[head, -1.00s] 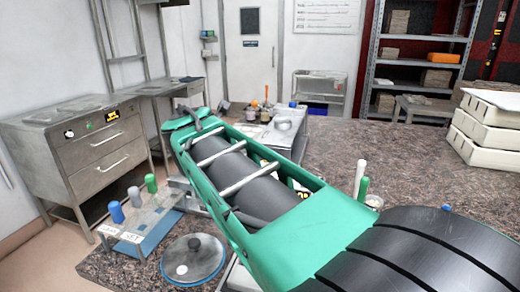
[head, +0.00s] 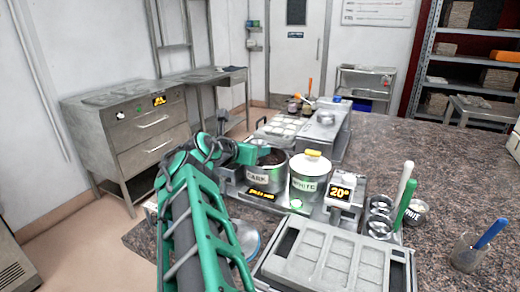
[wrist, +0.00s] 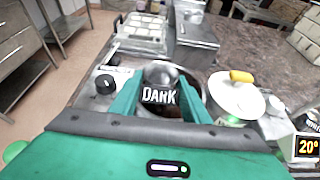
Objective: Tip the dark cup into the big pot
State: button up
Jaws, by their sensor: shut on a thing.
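My gripper (wrist: 160,104) is shut on a small metal cup (wrist: 160,74) with a black "DARK" label, between its green fingers. The cup is over the big pot (wrist: 200,90), whose rim and dark inside show around and below it. Whether the cup is tipped, and whether anything is leaving it, I cannot tell. There the cup is hard to make out.
A white pot (head: 305,185) with a yellow-handled lid stands right beside the dark pot. A "20°" display (head: 340,193) is right of it. A grey mould (head: 335,262) lies in front. Upright tools (head: 404,196) and a glass with a blue spatula (head: 468,254) stand right.

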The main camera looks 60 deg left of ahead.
jog(key=shift+r, duration=0.15)
jog(key=shift+r, duration=1.35)
